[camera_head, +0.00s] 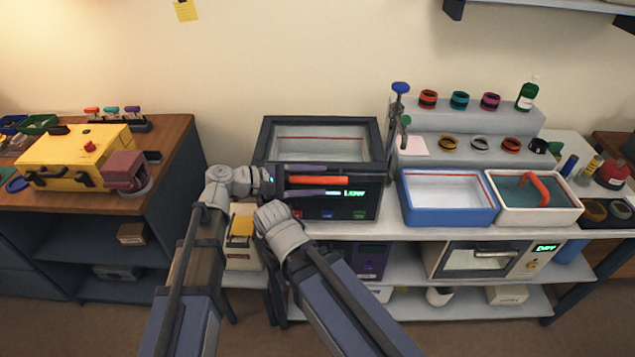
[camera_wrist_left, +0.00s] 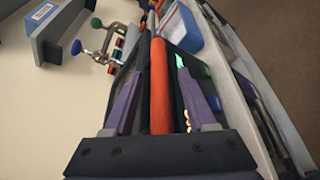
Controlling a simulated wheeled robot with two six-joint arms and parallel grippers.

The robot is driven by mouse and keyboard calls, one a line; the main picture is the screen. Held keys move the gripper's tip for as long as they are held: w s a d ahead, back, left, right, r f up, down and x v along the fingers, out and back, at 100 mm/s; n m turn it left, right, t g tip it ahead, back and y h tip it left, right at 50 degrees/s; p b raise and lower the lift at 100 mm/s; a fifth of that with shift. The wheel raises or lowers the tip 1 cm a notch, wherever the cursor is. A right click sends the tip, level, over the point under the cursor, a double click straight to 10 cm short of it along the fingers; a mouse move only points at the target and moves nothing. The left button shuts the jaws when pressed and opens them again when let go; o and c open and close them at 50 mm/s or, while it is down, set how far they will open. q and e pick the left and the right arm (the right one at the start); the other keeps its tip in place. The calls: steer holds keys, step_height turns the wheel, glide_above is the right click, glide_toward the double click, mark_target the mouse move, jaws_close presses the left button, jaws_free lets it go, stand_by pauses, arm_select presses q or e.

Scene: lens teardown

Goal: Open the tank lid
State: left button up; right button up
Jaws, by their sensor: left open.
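The tank (camera_head: 372,150) is a dark box at the middle of the bench. Its top has a pale framed panel with a thin red line. A green readout saying LOW and small coloured buttons are on its front. An orange bar handle (camera_head: 342,180) runs along the upper front. My left gripper (camera_head: 325,181) reaches in from the left with its fingers above and below the handle. In the left wrist view the handle (camera_wrist_left: 160,85) lies between the two open purple fingers (camera_wrist_left: 160,104); I cannot tell whether either touches it. My right gripper is not visible.
A blue-rimmed tray (camera_head: 450,216) and a white basin (camera_head: 540,216) with a red handle stand right of the tank. A clamp stand (camera_head: 399,120) is close to its right side. Stepped shelves hold coloured rings. A yellow case (camera_head: 75,160) sits on the left desk.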

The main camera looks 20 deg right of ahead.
arm_select(q)
steer(key=shift+d, duration=0.4)
steer(key=shift+f, duration=0.1)
jaws_close()
stand_by(1.2)
